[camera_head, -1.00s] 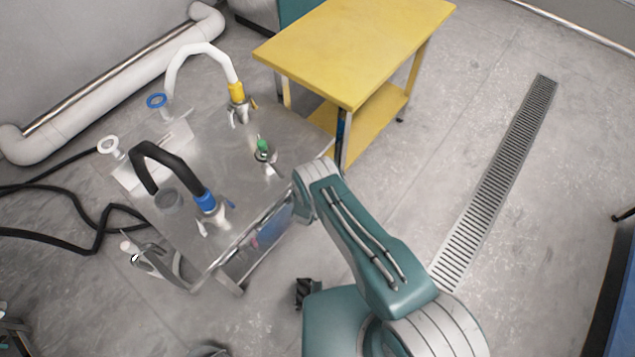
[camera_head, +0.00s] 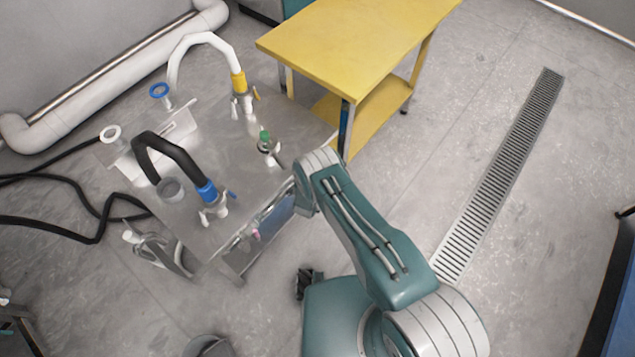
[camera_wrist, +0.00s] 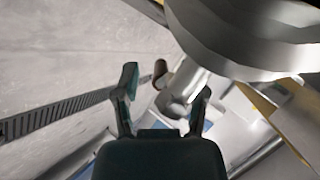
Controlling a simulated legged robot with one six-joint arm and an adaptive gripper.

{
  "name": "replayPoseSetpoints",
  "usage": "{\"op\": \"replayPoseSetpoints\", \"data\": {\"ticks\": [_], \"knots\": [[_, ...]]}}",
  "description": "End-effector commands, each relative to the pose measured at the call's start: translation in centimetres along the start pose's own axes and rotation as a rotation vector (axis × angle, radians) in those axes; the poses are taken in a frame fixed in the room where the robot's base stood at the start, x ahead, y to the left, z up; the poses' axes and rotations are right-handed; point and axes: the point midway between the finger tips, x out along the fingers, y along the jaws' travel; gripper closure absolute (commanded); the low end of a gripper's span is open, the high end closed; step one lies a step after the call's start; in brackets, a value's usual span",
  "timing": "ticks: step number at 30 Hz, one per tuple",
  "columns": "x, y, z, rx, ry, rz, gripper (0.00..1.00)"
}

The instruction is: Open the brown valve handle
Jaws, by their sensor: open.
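In the wrist view, my gripper (camera_wrist: 164,100) is open, with one dark finger on each side. A brown handle (camera_wrist: 160,70) shows just beyond the fingertips, near the left finger. Close to it is a pale metal valve body (camera_wrist: 181,88), which reaches into the space between the fingers, near the right one. The handle stands clear of the left finger; I cannot tell whether the right finger touches the valve body. I cannot make out the brown handle in the head view, and my gripper cannot be told apart there.
A large grey rounded metal body (camera_wrist: 245,35) fills the upper right of the wrist view. A steel cart (camera_head: 228,150) with hoses and valves stands left of my arm. A yellow table (camera_head: 355,40) stands behind. Floor right of my arm is open around a drain grate (camera_head: 505,165).

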Motion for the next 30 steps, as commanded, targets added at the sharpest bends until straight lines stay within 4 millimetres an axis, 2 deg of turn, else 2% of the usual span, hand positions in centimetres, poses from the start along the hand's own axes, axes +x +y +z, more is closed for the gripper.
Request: {"op": "replayPoseSetpoints", "data": {"ticks": [5,15,21,30], "knots": [[-2.0,-0.1,0.1,-0.003,-0.002,0.0,0.45],[-8.0,-0.1,0.3,-0.003,-0.003,0.0,0.45],[-10.8,0.0,0.3,-0.003,-0.002,0.0,0.45],[-11.7,0.0,0.2,-0.001,0.0,0.0,0.45]]}}
